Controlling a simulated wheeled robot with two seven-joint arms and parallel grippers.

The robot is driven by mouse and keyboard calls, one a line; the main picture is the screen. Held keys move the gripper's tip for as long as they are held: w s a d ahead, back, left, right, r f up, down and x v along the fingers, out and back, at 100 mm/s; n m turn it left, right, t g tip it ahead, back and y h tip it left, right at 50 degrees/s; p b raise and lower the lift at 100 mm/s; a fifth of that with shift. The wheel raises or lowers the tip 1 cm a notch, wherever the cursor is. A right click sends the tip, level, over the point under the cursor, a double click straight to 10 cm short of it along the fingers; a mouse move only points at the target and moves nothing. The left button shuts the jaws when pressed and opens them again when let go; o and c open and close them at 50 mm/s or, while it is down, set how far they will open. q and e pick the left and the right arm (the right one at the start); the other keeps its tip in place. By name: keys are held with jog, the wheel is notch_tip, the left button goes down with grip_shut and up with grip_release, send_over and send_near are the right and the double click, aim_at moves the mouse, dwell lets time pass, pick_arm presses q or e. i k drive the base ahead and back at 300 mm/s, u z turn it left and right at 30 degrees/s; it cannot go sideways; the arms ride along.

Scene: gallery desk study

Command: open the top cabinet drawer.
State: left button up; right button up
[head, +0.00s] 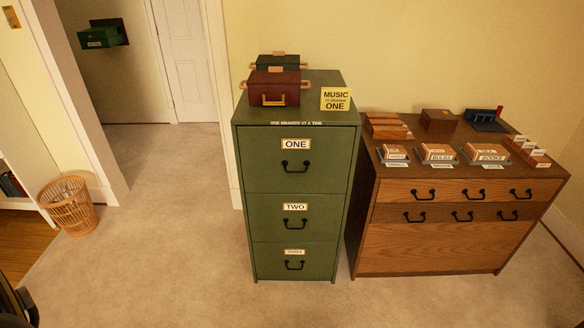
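A green filing cabinet (250,228) stands upright on the carpet near the middle of the head view. A red box and a green box sit on top, with a yellow sign reading MUSIC and ONE. Neither of my grippers can be made out. A dark part at the lower left edge may be mine.
A wooden dresser (450,250) with labelled boxes on top stands close to the cabinet's right. A wicker basket (69,207) is by the left wall. A green box (98,38) is on a far wall shelf. The carpet (170,260) before the cabinet is clear.

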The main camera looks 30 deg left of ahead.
aim_at(275, 159)
jog(key=u, duration=0.9)
jog(key=i, duration=0.95)
jog(key=u, duration=1.1)
